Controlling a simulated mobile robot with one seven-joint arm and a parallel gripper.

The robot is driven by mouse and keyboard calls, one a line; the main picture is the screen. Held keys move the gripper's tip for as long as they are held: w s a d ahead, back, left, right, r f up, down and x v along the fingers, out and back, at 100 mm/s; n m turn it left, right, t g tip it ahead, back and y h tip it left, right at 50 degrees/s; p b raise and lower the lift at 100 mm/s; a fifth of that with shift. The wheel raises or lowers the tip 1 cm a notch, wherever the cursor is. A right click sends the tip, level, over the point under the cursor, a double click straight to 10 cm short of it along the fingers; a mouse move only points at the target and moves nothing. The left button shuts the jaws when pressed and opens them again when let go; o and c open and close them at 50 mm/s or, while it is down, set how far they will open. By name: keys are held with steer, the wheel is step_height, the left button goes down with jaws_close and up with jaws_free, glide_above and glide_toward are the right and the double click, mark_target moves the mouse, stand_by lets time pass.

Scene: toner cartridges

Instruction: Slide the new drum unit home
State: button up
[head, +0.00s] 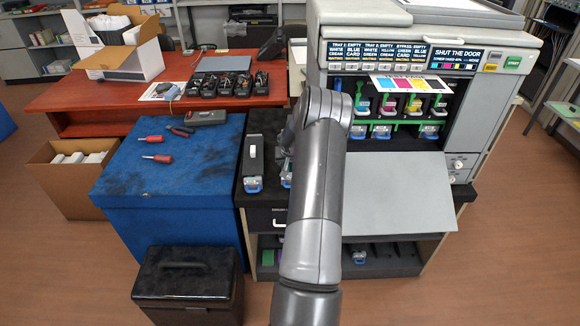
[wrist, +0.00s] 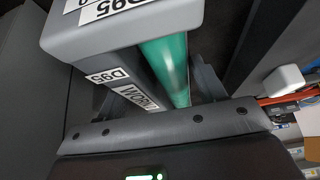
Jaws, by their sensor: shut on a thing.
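The drum unit (wrist: 125,75) is a grey housing with a green cylinder along its side and white labels reading "D95". It fills the middle of the wrist view. My gripper (wrist: 155,90) is shut on it, with dark fingers on both sides. The left part of the bay is partly behind my arm.
A blue workbench (head: 170,190) holds screwdrivers and pliers. A black toolbox (head: 188,280) stands in front. A red desk (head: 120,92) is behind.

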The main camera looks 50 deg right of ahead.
steer(key=shift+r, duration=2.35)
